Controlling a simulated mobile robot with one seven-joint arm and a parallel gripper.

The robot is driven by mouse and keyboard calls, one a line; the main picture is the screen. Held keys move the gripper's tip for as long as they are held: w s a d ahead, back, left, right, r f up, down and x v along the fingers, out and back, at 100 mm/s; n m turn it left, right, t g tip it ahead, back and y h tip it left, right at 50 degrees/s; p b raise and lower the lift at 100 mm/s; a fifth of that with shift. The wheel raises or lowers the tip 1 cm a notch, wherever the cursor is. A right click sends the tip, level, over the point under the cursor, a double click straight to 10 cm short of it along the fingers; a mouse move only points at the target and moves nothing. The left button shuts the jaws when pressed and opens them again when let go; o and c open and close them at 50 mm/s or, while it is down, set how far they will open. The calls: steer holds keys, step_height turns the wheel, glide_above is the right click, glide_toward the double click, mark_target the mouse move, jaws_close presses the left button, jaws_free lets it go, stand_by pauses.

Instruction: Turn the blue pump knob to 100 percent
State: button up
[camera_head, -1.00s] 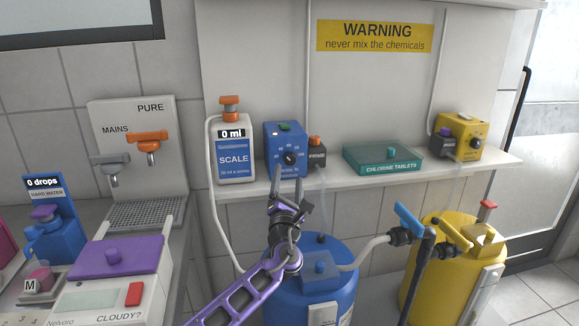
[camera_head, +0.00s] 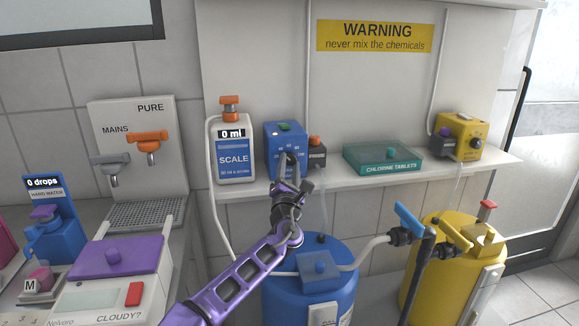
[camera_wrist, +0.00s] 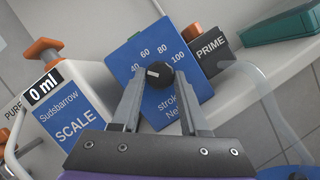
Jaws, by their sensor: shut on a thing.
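The blue pump (camera_head: 273,140) stands on the white shelf, with its dial face towards me. In the wrist view the blue pump face (camera_wrist: 140,48) shows 40, 60, 80 and 100 around a black knob (camera_wrist: 158,74). A pale mark shows on the knob's left side; I cannot tell the exact reading. My gripper (camera_head: 287,158) reaches the dial from the front and below. In the wrist view my gripper (camera_wrist: 158,82) is shut on the knob, with one finger on either side. The fingers hide the lower dial and part of the printed text.
The scale (camera_head: 233,155) stands close on the left. The dark PRIME block (camera_head: 317,157) with an orange button is close on the right. The green chlorine tablets box (camera_head: 383,157) and a yellow pump (camera_head: 462,132) stand further right. A blue tank (camera_head: 335,285) is below.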

jaws_close()
